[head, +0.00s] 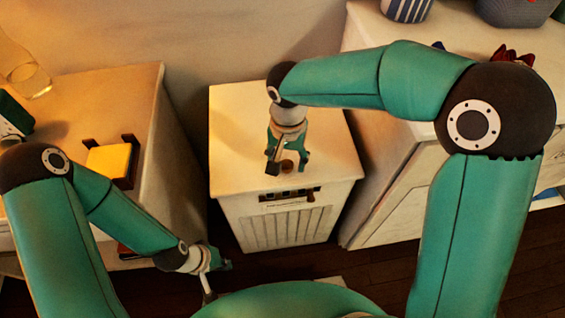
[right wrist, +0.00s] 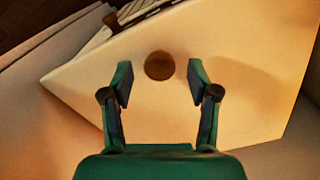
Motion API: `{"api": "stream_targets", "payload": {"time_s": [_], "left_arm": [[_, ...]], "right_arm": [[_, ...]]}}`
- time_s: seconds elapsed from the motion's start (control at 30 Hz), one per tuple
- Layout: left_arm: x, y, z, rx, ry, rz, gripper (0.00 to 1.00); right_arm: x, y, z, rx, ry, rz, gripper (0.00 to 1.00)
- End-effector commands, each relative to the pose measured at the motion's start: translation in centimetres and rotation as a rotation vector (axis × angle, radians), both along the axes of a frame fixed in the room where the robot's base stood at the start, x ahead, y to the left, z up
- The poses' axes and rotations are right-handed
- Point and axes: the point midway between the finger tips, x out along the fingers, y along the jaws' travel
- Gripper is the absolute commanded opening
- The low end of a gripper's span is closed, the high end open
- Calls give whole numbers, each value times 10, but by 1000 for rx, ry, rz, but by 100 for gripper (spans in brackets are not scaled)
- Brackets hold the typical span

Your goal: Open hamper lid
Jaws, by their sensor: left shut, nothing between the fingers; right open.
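The white hamper (head: 285,222) stands between two cabinets in the head view, with slatted sides. Its flat lid (head: 235,135) is down. A round brown knob (head: 287,165) sits on the lid near its front edge. In the right wrist view the knob (right wrist: 159,65) shows between and just beyond the fingertips. My right gripper (head: 287,164) is open above the lid; it also shows in the right wrist view (right wrist: 160,80), its fingers on either side of the knob's line, apart from it. My left gripper (head: 225,265) is shut and empty, low at the left of the hamper.
A wooden cabinet (head: 180,150) stands left of the hamper, with a yellow block (head: 108,162) in a dark holder and a glass (head: 30,80) on top. A white cabinet (head: 385,205) stands close on the right, with a striped container (head: 406,8) on it. Dark floor shows in front.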

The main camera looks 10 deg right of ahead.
Motion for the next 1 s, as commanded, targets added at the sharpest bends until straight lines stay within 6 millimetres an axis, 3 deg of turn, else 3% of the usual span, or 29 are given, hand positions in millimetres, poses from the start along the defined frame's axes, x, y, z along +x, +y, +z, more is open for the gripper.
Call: {"api": "stream_targets", "payload": {"time_s": [0.43, 0.77, 0.93, 0.97, 1.0], "left_arm": [[0, 0, -2, 0, 0, 0, 0], [0, 0, -2, 0, 0, 0, 0], [0, 0, -2, 0, 0, 0, 0], [1, 2, -3, 1, -1, 9, 0], [0, 0, -2, 0, 0, -1, 0]], "right_arm": [[0, 0, -9, 0, 0, 1, 58], [0, 1, -9, 0, 0, 2, 3], [0, 1, -9, 0, 0, 2, 0], [0, 18, -10, 0, -1, 10, 0], [0, 10, -9, 1, 1, 3, 0]]}}
